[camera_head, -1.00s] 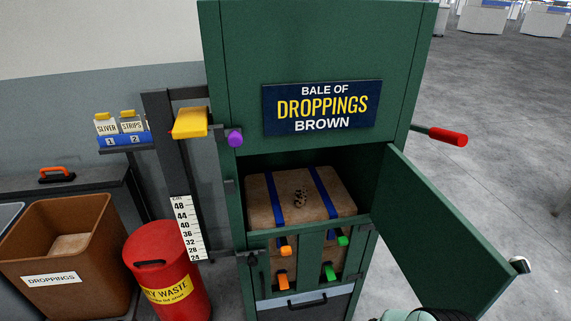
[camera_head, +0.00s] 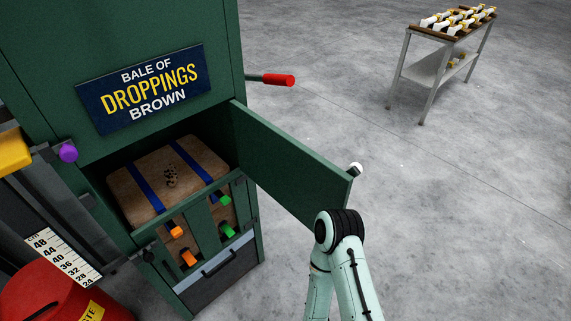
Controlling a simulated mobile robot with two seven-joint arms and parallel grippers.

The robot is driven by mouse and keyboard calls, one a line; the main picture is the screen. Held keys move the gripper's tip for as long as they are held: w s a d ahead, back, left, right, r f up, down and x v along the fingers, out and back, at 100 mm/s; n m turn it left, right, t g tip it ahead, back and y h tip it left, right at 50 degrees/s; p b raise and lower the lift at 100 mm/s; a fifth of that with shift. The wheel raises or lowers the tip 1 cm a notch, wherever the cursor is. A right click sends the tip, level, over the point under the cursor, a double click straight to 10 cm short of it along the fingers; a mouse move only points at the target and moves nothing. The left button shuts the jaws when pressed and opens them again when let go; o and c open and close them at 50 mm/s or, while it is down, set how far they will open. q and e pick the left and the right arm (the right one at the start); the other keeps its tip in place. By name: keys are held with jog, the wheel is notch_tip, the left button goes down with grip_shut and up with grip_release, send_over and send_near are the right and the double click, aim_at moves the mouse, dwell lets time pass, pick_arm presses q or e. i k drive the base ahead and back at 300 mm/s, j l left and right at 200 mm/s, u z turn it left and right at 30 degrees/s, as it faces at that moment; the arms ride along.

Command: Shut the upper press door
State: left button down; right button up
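The upper press door (camera_head: 290,168) is a green panel hinged at the right side of the green press (camera_head: 215,60). It stands wide open, swung out to the right. A pale knob (camera_head: 355,169) sits at its free edge. Behind the opening lies a brown bale (camera_head: 158,170) with blue straps. My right arm, pale green with a black joint, rises from the bottom beside the door's free end. Its gripper is hidden, and I cannot tell whether it touches the door. My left gripper is not in view.
A red-ended lever (camera_head: 277,80) sticks out of the press's right side. Orange and green latches (camera_head: 188,258) sit below the opening. A red waste bin (camera_head: 60,300) stands at lower left. A metal trolley (camera_head: 432,65) stands far right; the floor between is clear.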

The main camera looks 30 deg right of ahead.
aim_at(301, 180)
jog(key=l+u, duration=0.1)
jog(key=l, duration=0.7)
jog(key=l+u, duration=0.4)
jog(key=l, duration=0.65)
jog(key=i, duration=0.05)
